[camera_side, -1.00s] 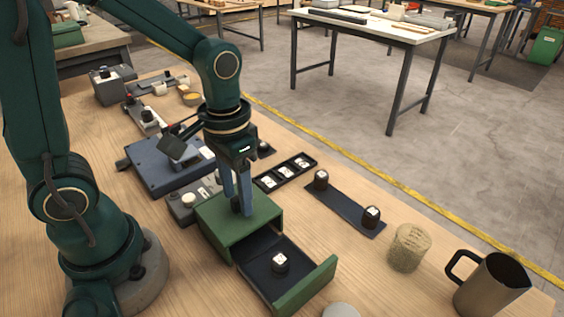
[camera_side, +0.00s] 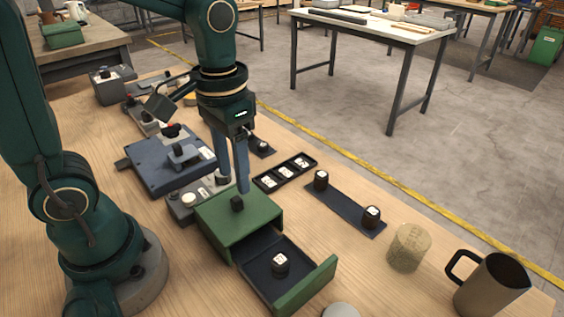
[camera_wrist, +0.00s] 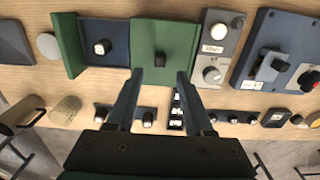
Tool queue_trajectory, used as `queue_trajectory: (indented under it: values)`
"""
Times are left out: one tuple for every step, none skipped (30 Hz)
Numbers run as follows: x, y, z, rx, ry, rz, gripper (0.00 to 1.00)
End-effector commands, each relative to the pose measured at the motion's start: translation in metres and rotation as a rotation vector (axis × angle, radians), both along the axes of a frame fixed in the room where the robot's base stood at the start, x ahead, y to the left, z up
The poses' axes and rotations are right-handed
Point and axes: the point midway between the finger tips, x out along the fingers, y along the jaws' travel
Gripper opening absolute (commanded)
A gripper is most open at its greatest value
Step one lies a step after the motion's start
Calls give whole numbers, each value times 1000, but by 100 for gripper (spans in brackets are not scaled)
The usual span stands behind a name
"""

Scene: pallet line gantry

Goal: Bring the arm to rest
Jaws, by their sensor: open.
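My gripper (camera_side: 234,186) is open and empty, pointing down just above the green drawer box (camera_side: 258,222). A small dark block (camera_side: 237,203) stands on top of that box, below my fingertips and apart from them. In the wrist view my gripper (camera_wrist: 159,76) has its fingers spread wide, with the dark block (camera_wrist: 160,60) showing between and beyond the tips. The drawer (camera_side: 291,297) is pulled out, and a dark piece with a white label (camera_side: 280,263) stands in it.
A blue box with a lever (camera_side: 170,165) and a grey panel with knobs (camera_side: 183,212) stand left of the drawer box. A black tray (camera_side: 285,173), a dark strip with two pieces (camera_side: 343,208), a cork-like cylinder (camera_side: 409,247) and a mug (camera_side: 492,284) lie to the right.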

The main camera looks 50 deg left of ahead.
Motion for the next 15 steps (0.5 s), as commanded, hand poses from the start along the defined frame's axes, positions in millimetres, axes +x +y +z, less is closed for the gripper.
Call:
queue_trajectory:
  values:
    - [0, 0, 0, 0, 0, 0, 52]
    - [0, 0, 0, 0, 0, 0, 52]
    - [0, 0, 0, 0, 0, 0, 52]
    - [0, 0, 0, 0, -2, 0, 52]
    - [0, 0, 1, 0, -7, 0, 52]
    - [1, 0, 4, 0, -20, 1, 52]
    - [1, 0, 7, 0, -33, 1, 52]
    - [1, 0, 10, -1, -48, 2, 52]
    - [-1, 1, 14, -1, -70, 2, 52]
    - [-3, 1, 18, -1, -91, 3, 52]
    - [-5, 1, 22, -1, -115, 4, 52]
    - [-9, 1, 27, -2, -150, 4, 52]
    - [-12, 1, 31, -2, -176, 5, 52]
    - [-15, 2, 34, -2, -206, 5, 52]
    - [-20, 2, 38, -2, -243, 5, 52]
